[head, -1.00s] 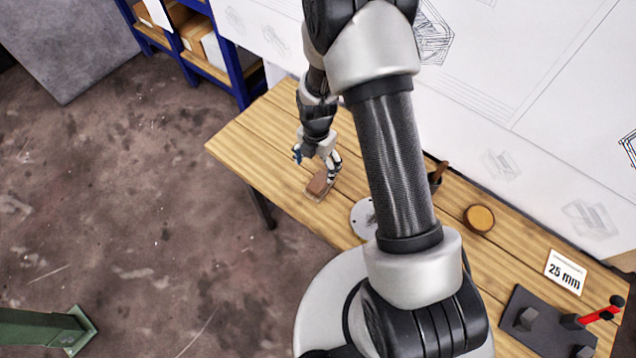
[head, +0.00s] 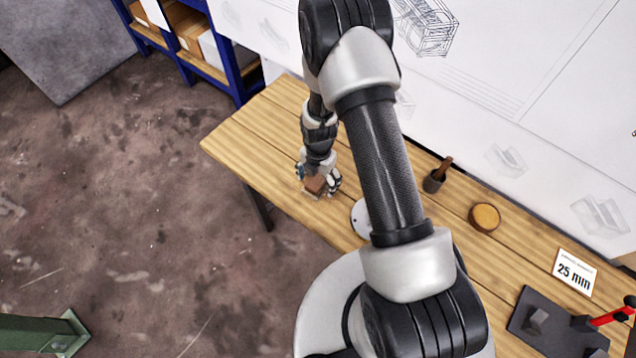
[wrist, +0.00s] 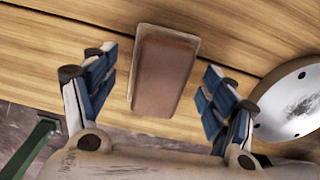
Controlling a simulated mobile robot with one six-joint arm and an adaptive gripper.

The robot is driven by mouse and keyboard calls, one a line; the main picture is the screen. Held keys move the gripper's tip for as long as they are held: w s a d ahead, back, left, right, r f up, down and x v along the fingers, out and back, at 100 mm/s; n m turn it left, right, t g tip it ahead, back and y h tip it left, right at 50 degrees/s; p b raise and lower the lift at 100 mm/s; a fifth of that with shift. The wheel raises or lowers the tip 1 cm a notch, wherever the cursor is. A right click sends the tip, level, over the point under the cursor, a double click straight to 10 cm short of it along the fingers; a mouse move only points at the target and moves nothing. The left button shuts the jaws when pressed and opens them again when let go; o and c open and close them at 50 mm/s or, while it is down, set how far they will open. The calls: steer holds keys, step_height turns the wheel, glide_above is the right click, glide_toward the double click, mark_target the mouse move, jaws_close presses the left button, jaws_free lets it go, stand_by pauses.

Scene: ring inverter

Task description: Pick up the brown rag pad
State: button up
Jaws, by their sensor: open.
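The brown rag pad (wrist: 165,75) is a small rectangular block with a paler edge, lying on the wooden table (head: 262,142). In the wrist view it sits between the two blue-padded fingers of my gripper (wrist: 152,98), with a gap on each side. My gripper is open and empty. In the head view my gripper (head: 319,183) is over the pad (head: 315,185), close to the table's front edge, and hides part of it. I cannot tell the exact height of the fingers above the table.
A round metal disc with holes (wrist: 292,98) lies right of the pad, near my right finger. Farther right on the table are a dark cup with a wooden handle (head: 436,180), a round wooden piece (head: 485,217), a "25 mm" card (head: 574,271) and a dark fixture (head: 540,322).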

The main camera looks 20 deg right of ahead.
mark_target(318, 178)
steer(key=shift+c, duration=0.2)
steer(key=c, duration=1.1)
steer(key=shift+r, duration=0.1)
steer(key=shift+c, duration=0.3)
step_height(318, 178, up, 20)
steer(key=p, duration=0.5)
steer(key=shift+p, duration=0.4)
steer(key=o, duration=0.6)
steer(key=shift+c, duration=0.2)
steer(key=c, duration=0.4)
